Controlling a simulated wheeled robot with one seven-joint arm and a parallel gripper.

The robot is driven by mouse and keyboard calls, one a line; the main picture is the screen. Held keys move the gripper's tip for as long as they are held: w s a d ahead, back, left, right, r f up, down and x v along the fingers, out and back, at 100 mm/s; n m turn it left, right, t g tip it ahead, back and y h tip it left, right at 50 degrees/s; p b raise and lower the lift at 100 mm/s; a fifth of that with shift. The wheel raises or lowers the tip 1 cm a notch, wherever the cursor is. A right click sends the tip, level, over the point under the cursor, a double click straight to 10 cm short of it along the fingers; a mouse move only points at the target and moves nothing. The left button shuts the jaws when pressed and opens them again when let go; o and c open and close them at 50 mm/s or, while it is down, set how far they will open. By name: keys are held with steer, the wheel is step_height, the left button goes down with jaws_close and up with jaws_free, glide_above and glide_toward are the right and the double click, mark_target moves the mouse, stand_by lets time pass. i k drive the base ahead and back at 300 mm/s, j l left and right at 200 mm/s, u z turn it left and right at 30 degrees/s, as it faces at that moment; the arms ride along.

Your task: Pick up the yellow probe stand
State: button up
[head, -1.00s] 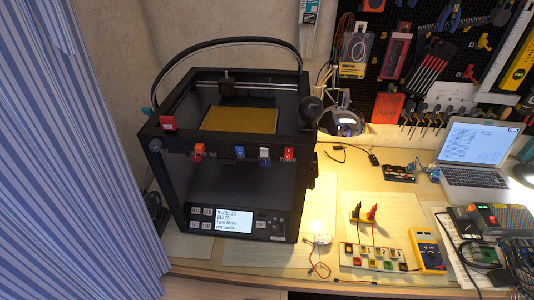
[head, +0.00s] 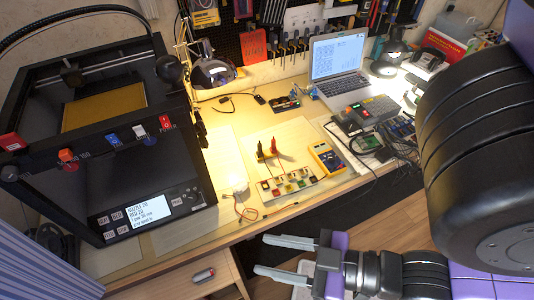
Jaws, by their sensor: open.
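The yellow probe stand (head: 266,155) is on the workbench in the head view. A black probe and a red probe (head: 276,146) stand up from it. It sits just behind a white board with several coloured squares (head: 291,186). My gripper (head: 262,255) is at the bottom middle, in front of the bench's front edge. Its two grey fingers are apart and point left, with nothing between them. It is well apart from the stand.
A yellow multimeter (head: 327,158) lies right of the stand. A black 3D printer (head: 110,130) fills the left. A laptop (head: 338,65) and a lamp (head: 215,73) are behind. An open drawer (head: 190,278) juts out below the bench at left.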

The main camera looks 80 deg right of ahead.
mark_target(268, 154)
steer(key=k+l, duration=0.1)
steer(key=l, duration=0.35)
steer(key=k+l, duration=0.1)
steer(key=l, duration=0.35)
steer(key=l+u, duration=0.1)
steer(key=l, duration=0.35)
steer(key=k, duration=0.1)
